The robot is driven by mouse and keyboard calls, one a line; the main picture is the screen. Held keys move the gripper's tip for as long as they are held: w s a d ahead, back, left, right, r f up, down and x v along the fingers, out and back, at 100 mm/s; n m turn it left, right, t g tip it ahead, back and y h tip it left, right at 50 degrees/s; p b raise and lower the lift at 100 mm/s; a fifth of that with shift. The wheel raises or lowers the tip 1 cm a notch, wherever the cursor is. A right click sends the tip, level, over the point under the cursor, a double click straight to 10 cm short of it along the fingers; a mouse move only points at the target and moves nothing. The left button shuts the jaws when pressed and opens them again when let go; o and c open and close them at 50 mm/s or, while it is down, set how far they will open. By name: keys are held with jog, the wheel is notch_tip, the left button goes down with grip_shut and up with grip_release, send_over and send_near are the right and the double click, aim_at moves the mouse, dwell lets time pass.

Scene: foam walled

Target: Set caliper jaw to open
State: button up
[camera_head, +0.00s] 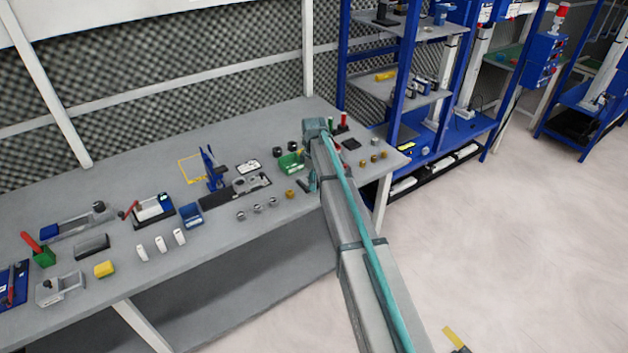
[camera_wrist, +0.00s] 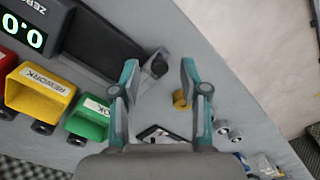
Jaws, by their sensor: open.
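A dark flat bar (camera_wrist: 100,45) runs across the upper left of the wrist view, with a digital readout (camera_wrist: 38,38) showing 0.0 at one end. In the head view, a teal finger (camera_head: 312,181) shows beside my arm, over the bench; the caliper is not clearly visible there.
A yellow bin (camera_wrist: 40,92) marked REWORK, a green bin (camera_wrist: 90,121) and a red bin (camera_wrist: 5,62) stand near the bar. A brass cylinder (camera_wrist: 180,99) is close to the right finger. The bench (camera_head: 240,235) holds many small tools; its front strip is clear.

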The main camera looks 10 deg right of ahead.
jog(key=shift+f, duration=0.4)
grip_shut()
